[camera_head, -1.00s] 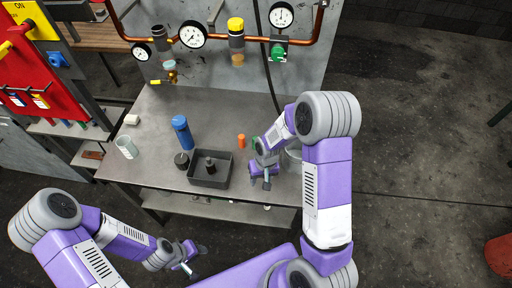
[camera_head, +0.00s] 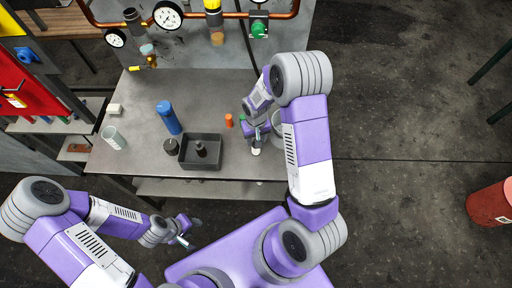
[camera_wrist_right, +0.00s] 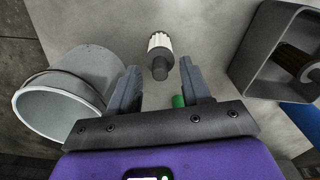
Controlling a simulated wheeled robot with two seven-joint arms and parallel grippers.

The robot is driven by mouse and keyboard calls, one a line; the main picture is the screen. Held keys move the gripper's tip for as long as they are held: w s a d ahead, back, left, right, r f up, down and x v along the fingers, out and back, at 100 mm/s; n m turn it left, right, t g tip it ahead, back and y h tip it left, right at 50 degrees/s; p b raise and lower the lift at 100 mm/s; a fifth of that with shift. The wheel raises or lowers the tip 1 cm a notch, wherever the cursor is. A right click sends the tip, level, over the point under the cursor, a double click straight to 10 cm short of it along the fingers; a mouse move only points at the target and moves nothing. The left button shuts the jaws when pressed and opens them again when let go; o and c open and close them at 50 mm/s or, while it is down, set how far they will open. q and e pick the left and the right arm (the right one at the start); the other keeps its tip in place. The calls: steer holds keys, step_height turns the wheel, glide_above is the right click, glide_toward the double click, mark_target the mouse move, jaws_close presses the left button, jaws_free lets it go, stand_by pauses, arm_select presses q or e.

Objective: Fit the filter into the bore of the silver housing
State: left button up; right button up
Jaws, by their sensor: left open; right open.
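The filter (camera_wrist_right: 160,48) is a small white ribbed cylinder with a dark grey end. It lies on the bench, just ahead of my right fingertips, and shows small in the head view (camera_head: 255,151). My right gripper (camera_wrist_right: 158,72) is open and empty, with the filter lined up near its gap; it also shows in the head view (camera_head: 257,140). My left gripper (camera_head: 187,234) is open and empty, in front of the bench's near edge. I cannot tell which part is the silver housing; a dark grey open-topped cylinder (camera_head: 134,20) is on the back panel.
A grey hollow pail-like vessel (camera_wrist_right: 68,98) stands beside my right gripper. A dark tray (camera_head: 203,163) with a part inside, a blue bottle (camera_head: 168,118), a black puck (camera_head: 171,146) and an orange cylinder (camera_head: 229,120) stand on the bench (camera_head: 145,150). Gauges and copper pipes line the back.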

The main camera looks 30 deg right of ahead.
jaws_close()
steer(key=shift+r, duration=0.1)
stand_by(0.3)
